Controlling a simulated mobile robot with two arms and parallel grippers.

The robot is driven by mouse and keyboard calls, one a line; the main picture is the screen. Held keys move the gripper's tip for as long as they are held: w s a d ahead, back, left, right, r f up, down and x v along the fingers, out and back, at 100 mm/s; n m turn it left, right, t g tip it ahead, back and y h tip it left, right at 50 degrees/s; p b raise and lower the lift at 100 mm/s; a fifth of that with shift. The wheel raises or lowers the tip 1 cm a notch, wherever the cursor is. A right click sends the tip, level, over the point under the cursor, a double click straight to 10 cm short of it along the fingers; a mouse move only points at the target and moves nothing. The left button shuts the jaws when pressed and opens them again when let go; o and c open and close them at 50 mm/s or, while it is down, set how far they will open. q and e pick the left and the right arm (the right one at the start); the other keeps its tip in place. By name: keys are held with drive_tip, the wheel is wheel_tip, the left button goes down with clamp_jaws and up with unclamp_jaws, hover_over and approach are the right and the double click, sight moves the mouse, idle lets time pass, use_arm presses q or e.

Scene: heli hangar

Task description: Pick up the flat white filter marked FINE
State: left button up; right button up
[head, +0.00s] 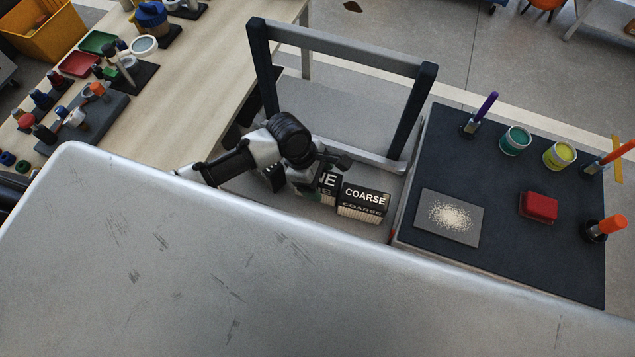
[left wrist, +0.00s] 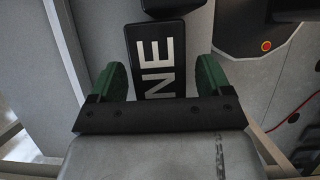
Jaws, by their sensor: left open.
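The FINE filter (head: 328,183) stands in the grey tray beside the COARSE filter. Its dark top label shows only the white letters "NE"; the rest is hidden by my left gripper (head: 308,178). In the left wrist view the dark label of the FINE filter (left wrist: 153,62) lies between the two green fingers of my left gripper (left wrist: 161,78). The fingers are open, one on each side, and I cannot tell whether either touches it. The COARSE filter (head: 362,203), with a black label and pale pleated side, sits just right of it. My right gripper is out of view.
A metal frame (head: 345,48) with dark posts stands behind the filters. A dark-topped bench (head: 500,265) with jars, a red block (head: 539,207) and a powder plate (head: 428,227) is at right. A wide pale metal surface (head: 180,260) fills the foreground. A workbench (head: 205,75) stands at left.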

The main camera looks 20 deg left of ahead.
use_arm(q)
drive_tip(key=shift+d+f, duration=0.2)
drive_tip(key=shift+f, duration=0.35)
drive_tip(key=c, duration=1.1)
